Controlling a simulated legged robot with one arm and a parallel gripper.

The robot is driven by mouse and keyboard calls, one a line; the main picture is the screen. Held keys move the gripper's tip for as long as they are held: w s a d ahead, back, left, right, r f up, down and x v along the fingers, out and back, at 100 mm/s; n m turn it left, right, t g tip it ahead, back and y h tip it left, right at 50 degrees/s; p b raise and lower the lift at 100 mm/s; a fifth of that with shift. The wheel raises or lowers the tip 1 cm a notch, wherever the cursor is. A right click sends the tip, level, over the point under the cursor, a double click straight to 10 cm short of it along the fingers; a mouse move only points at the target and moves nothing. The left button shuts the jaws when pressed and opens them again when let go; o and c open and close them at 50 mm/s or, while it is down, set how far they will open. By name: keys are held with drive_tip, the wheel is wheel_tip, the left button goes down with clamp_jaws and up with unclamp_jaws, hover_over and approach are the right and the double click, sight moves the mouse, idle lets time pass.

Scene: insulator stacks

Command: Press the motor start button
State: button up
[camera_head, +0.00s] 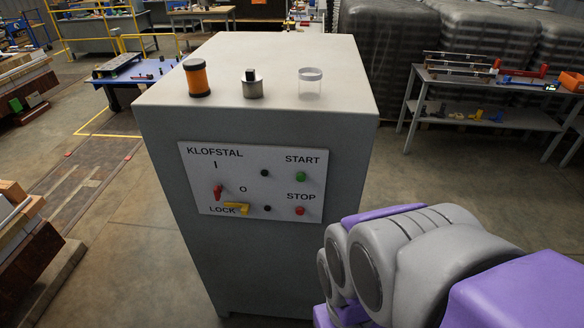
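The green start button (300,176) sits under the word START at the upper right of a white panel (240,180) on the front of a grey cabinet (250,265). The red stop button (299,211) is below it, under the word STOP. A red rotary handle (217,192) and a yellow lock piece (236,209) are at the panel's lower left. Grey and purple links of my arm fill the lower right, to the right of the cabinet. My gripper's fingers are not visible. Nothing covers the start button.
An orange and black cylinder (197,78), a metal weight (252,86) and a clear jar (310,84) stand on the cabinet top. A grey workbench (455,120) with tools stands at the right. Wooden pieces (22,232) are at the left. Floor beside the cabinet is clear.

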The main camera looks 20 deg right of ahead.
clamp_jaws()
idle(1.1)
